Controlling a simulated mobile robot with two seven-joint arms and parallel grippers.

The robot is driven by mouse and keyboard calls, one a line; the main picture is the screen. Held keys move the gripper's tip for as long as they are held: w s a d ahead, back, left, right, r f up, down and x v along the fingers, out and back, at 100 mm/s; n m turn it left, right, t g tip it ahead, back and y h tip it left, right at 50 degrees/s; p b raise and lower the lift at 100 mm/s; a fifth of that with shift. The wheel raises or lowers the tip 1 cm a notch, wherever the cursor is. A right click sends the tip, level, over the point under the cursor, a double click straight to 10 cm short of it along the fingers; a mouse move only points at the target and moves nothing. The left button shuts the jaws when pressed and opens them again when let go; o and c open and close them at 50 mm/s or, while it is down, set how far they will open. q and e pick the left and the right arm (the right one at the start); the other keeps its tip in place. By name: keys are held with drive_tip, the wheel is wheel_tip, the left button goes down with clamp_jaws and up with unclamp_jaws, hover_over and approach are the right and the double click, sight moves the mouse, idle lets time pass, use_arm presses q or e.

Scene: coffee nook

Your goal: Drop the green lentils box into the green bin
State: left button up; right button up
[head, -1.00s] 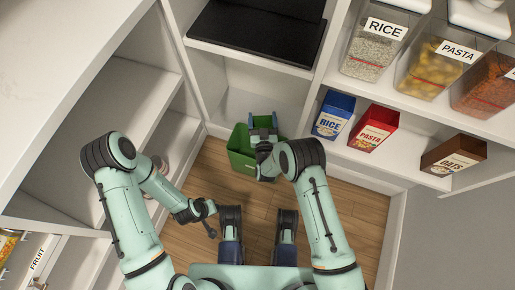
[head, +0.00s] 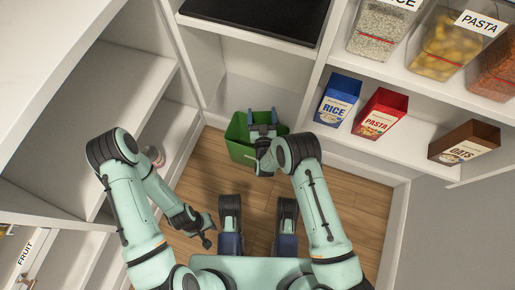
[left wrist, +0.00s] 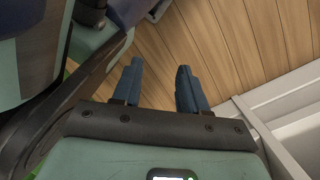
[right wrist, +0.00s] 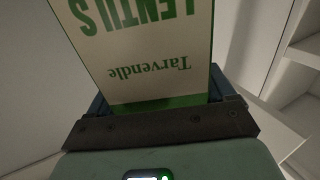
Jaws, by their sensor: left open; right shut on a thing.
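The green lentils box (right wrist: 145,50) is clear in the right wrist view, held between the fingers of my right gripper (right wrist: 160,95). In the head view my right gripper (head: 263,122) is over the green bin (head: 238,134), towards its right side. I cannot clearly separate the box from the bin there, since both are green and my wrist covers part of them. My left gripper (head: 207,238) is low on the left, away from the bin; in the left wrist view its fingers (left wrist: 157,88) are apart with nothing between them.
The bin stands on the wooden floor (head: 340,205) by the back shelving. A blue rice box (head: 338,103), a red pasta box (head: 380,114) and a brown oats box (head: 464,144) stand on the right shelf (head: 405,150). White shelves (head: 100,110) line the left side.

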drive_tip(key=o, duration=1.5)
drive_tip(key=shift+s, duration=0.1)
use_arm(q)
drive_tip(key=w+d+r+t+p, duration=0.1)
drive_tip(key=w+r+t+p, duration=0.2)
drive_tip(key=w, duration=0.5)
wheel_tip(320, 180, up, 2)
drive_tip(key=shift+w+r+m+p, duration=0.15)
drive_tip(key=shift+m+p, duration=0.15)
drive_tip(key=shift+p, duration=0.35)
use_arm(e)
drive_tip(key=s, duration=0.8)
drive_tip(key=s+d, duration=0.1)
drive_tip(key=s, duration=0.4)
drive_tip(key=shift+s+d, duration=0.1)
